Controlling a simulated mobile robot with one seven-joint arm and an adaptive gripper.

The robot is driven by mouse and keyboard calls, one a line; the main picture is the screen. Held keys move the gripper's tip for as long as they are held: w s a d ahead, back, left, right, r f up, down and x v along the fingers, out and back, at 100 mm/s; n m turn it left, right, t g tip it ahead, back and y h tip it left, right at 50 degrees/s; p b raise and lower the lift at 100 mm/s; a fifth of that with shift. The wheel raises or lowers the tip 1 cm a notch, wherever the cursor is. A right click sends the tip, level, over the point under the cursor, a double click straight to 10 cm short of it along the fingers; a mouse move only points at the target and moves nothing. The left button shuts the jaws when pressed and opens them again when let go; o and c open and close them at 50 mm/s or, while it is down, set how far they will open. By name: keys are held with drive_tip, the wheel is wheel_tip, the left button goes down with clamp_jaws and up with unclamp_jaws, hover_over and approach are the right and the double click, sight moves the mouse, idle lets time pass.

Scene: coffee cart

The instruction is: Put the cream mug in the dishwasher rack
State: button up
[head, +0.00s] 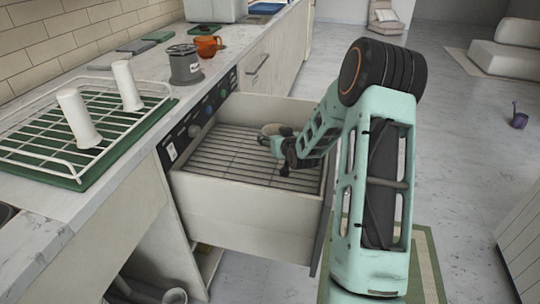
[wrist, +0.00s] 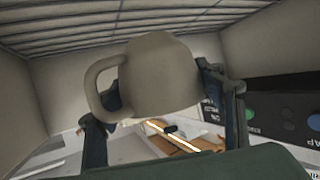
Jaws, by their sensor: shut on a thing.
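The cream mug (head: 272,129) is in my gripper (head: 279,146), inside the pulled-out drawer near its back right part. In the wrist view the mug (wrist: 163,75) sits between my two fingers, with its handle to the left. My gripper is shut on it. The dishwasher rack (head: 228,160) is the slatted floor of the open drawer; its slats also show at the top of the wrist view (wrist: 60,25). My gripper hides part of the mug in the head view. I cannot tell whether the mug touches the slats.
The drawer's front wall (head: 240,221) and side walls surround the rack, which is otherwise bare. On the counter stand a wire drying rack (head: 25,132) with two white cups (head: 78,119), a grey canister (head: 184,66) and an orange cup (head: 207,46).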

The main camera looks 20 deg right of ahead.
drive_tip(key=shift+f+b, duration=0.55)
drive_tip(key=shift+f, duration=1.8)
drive_tip(key=shift+f, duration=0.15)
drive_tip(key=o, duration=1.4)
drive_tip(key=shift+o, duration=0.2)
drive_tip(key=shift+s+r, duration=0.2)
drive_tip(key=shift+r, duration=0.05)
drive_tip(key=p+v, duration=0.1)
drive_tip(key=v, duration=0.6)
drive_tip(key=shift+p, duration=0.35)
